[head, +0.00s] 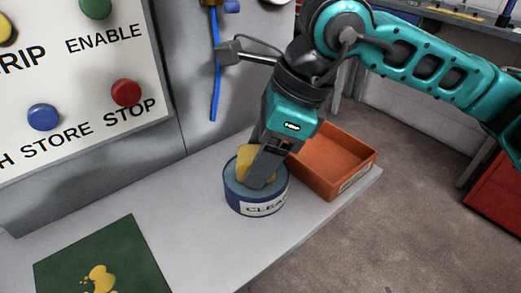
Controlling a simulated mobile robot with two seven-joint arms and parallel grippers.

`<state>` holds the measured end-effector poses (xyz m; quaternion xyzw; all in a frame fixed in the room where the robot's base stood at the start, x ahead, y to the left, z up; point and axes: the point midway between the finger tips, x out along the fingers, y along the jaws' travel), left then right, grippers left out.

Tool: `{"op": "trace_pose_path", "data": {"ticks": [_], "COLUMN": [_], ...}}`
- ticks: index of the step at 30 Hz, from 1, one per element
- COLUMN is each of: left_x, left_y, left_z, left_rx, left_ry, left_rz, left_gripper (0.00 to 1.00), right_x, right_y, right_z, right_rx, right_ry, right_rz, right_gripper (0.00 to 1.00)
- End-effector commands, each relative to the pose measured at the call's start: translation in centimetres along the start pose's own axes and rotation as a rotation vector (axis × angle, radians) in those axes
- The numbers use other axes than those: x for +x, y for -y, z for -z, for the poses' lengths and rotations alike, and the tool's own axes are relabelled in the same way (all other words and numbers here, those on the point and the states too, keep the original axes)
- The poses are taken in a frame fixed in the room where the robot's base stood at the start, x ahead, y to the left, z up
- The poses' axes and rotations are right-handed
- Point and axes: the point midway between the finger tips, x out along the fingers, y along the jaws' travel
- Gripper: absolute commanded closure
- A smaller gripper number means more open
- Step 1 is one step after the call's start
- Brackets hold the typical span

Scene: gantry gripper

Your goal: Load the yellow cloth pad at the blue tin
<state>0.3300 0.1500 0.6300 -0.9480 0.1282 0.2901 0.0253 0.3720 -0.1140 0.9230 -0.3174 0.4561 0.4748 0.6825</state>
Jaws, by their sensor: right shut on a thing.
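The blue tin (238,203) stands on the grey bench, with a white label on its front that reads "CLEA" before it curves out of sight. My right gripper (260,178) points down into the tin's open top from above. It is shut on the yellow cloth pad (243,160), which shows at the left of the fingers, at or just above the tin's rim. The pad's lower part and its contact with the tin's inside are hidden by the fingers. My left gripper is not in view.
An orange open box (350,152) stands just right of the tin. A dark green mat (130,240) with a yellow splotch (101,278) lies at the front left. A panel with coloured buttons (70,65) rises behind. Bare bench lies between mat and tin.

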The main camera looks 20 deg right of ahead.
Motion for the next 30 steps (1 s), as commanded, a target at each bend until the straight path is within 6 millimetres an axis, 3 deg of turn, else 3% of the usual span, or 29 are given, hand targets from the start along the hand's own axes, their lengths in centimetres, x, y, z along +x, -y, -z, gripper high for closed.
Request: {"op": "trace_pose_path", "data": {"ticks": [30], "left_x": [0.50], "left_y": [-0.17], "left_z": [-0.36], "left_rx": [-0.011], "left_ry": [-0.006], "left_rz": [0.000], "left_gripper": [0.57], "right_x": [0.61], "right_y": [-0.02], "right_z": [0.25], "right_rx": [0.000], "right_ry": [-0.001], "right_rz": [-0.001], "right_gripper": [0.62]}}
